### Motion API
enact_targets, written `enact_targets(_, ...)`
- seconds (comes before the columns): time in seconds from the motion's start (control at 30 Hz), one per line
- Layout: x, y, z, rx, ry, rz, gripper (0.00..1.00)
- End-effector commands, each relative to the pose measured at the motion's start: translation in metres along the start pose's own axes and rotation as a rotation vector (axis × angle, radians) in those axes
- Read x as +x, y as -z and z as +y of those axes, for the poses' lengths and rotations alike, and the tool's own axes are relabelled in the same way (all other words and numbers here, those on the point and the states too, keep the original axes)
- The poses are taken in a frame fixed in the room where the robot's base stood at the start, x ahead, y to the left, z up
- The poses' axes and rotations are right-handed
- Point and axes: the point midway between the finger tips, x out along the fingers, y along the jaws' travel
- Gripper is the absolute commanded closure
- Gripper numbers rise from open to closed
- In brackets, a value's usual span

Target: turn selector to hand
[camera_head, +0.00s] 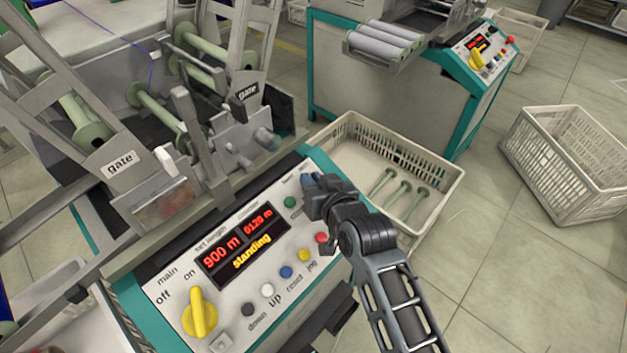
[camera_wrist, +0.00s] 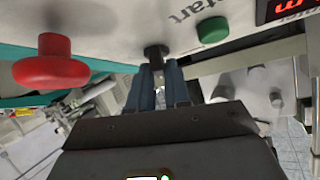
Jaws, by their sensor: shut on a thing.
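The selector shows in the wrist view as a small dark knob (camera_wrist: 156,52) on the white panel, between the red mushroom button and the green start button. My gripper (camera_wrist: 159,76) is shut on it with its blue fingers. In the head view my gripper (camera_head: 311,182) is at the upper right end of the control panel (camera_head: 180,283). There it hides the selector. Which way the selector points cannot be told, and its position labels are not readable.
The green button (camera_head: 290,202) and red button (camera_head: 321,238) sit close to my gripper. A yellow main switch (camera_head: 199,313) is at the panel's lower left. The display (camera_head: 243,246) reads "standing". A crate with bobbins (camera_head: 447,190) stands behind my arm.

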Motion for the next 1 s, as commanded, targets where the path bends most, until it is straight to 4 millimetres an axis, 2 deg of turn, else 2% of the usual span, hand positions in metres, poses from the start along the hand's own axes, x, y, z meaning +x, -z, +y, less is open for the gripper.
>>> enact_targets(0.57, 0.0016, -0.004, 0.0024, -0.046, 0.048, 0.002, 1.0)
enact_targets(1.0, 0.0048, -0.0084, 0.0068, -0.277, 0.281, 0.004, 1.0)
